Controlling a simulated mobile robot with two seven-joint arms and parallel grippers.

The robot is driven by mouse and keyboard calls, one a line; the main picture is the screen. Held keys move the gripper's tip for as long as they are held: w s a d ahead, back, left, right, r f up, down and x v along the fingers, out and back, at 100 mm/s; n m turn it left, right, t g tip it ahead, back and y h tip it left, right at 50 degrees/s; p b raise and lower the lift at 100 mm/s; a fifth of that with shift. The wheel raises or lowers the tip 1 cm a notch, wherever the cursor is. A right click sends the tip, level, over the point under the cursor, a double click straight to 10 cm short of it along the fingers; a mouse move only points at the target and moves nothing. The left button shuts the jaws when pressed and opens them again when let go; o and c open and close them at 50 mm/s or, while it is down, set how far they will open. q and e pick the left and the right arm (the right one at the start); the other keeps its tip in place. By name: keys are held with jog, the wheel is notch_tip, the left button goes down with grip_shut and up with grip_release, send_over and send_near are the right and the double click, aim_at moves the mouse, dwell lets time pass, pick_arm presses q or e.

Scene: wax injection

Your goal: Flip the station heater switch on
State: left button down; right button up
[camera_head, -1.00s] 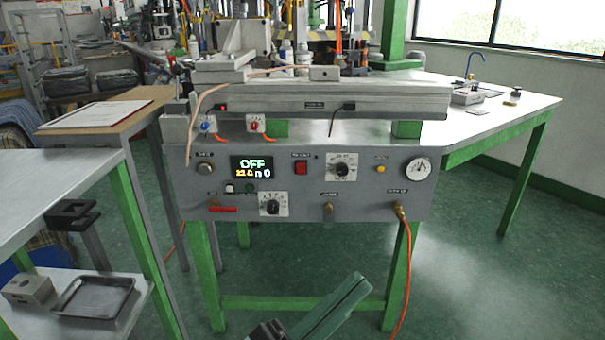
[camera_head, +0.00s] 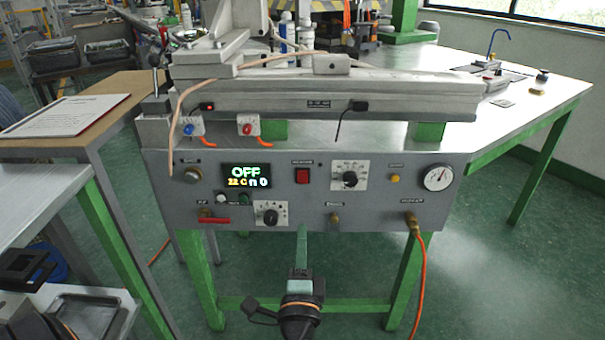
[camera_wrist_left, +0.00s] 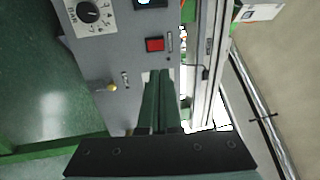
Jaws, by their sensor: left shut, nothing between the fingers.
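The station's grey control panel (camera_head: 370,208) faces me. A red rocker switch (camera_head: 302,176) sits near its middle, right of a lit display (camera_head: 246,177) that reads OFF. The small label above the switch is not legible to me. My left gripper (camera_head: 303,232) is shut and empty, its green fingers pointing at the panel, below the red switch in the head view. The left wrist view shows the fingers (camera_wrist_left: 160,76) over the panel, overlapping a white dial plate, with the red switch (camera_wrist_left: 155,44) beyond their tips. Contact with the panel cannot be told. My right gripper is not in view.
Dial knobs (camera_head: 350,179) and (camera_head: 270,217), a yellow button (camera_head: 395,179), a gauge (camera_head: 438,177) and a brass fitting (camera_head: 411,219) with an orange hose surround the switch. A red lever (camera_head: 214,220) is lower left. Open floor lies below right.

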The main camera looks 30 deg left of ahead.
pick_arm(q)
jog(key=shift+s+r, duration=0.1)
jog(key=shift+a, duration=0.1)
send_near(302, 174)
jog(key=x, duration=0.5)
jog(key=shift+w+a+p, duration=0.15)
jog(key=shift+w+p, duration=0.15)
jog(key=shift+w+a+r, duration=0.1)
jog(key=shift+w+a, duration=0.15)
jog(key=shift+w, duration=0.2)
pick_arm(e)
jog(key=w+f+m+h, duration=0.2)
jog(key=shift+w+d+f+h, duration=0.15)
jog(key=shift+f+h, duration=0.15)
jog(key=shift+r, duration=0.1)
